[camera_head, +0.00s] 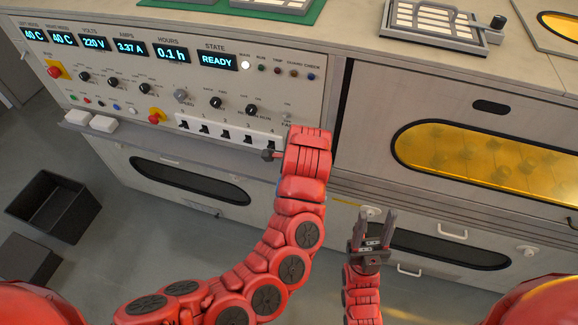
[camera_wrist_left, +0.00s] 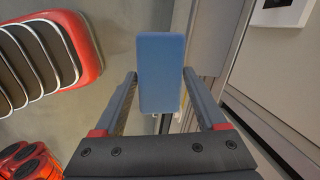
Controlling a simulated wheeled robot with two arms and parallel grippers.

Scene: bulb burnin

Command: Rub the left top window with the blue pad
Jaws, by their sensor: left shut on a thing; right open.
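My left gripper (camera_wrist_left: 160,100) is shut on the blue pad (camera_wrist_left: 160,72), which stands upright between its fingers in the left wrist view. In the head view the left arm reaches to the cabinet's front, its wrist beside the row of switches; its fingers and the pad are mostly hidden there. A long amber window (camera_head: 480,155) is in the upper front door, right of the left arm. Another amber window (camera_head: 562,24) shows partly at the top right corner. I cannot tell which is the left top window. My right gripper (camera_head: 377,218) is open and empty, below the upper door.
The control panel (camera_head: 130,58) has lit displays, knobs and switches (camera_head: 225,133) close to my left wrist. Dark windows (camera_head: 190,181) are in the lower front. Trays (camera_head: 438,20) lie on the cabinet top. Black bins (camera_head: 52,205) stand on the floor at left.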

